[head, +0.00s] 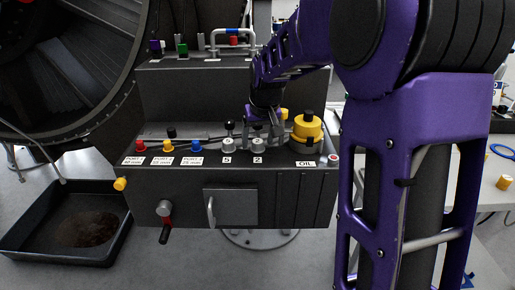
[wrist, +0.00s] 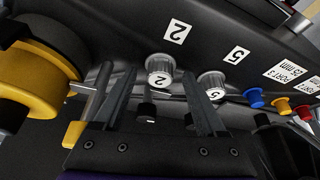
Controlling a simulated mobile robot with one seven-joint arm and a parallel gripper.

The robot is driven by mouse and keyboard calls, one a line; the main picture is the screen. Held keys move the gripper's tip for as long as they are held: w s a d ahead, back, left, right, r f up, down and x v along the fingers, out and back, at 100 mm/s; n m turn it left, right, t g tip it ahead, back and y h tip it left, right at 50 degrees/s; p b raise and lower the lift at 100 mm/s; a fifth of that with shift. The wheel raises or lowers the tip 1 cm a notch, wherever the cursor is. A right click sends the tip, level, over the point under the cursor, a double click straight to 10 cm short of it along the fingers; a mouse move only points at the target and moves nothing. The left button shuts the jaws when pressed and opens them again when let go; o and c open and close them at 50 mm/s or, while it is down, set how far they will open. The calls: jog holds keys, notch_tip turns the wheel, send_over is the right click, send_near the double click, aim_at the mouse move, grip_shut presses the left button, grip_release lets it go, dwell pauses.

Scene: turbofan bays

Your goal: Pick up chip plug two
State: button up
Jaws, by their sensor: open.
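Chip plug two (head: 258,146) is a grey ribbed knob with a "2" on its face, seated on the dark panel beside its "2" label. In the wrist view, plug two (wrist: 160,68) appears between the tips of my gripper (wrist: 158,80). The two dark fingers are spread apart with nothing held between them. In the head view my gripper (head: 264,125) is just above and behind plug two, partly hidden by my arm. Contact with the plug cannot be told.
Plug five (head: 229,147), a similar grey knob, sits close to the left. A yellow oil cap (head: 306,131) stands close on the right. Red, yellow and blue port plugs (head: 168,146) line the panel's left. A black drip tray (head: 60,222) lies on the floor.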

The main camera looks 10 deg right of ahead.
jog(key=shift+c, duration=0.3)
grip_shut()
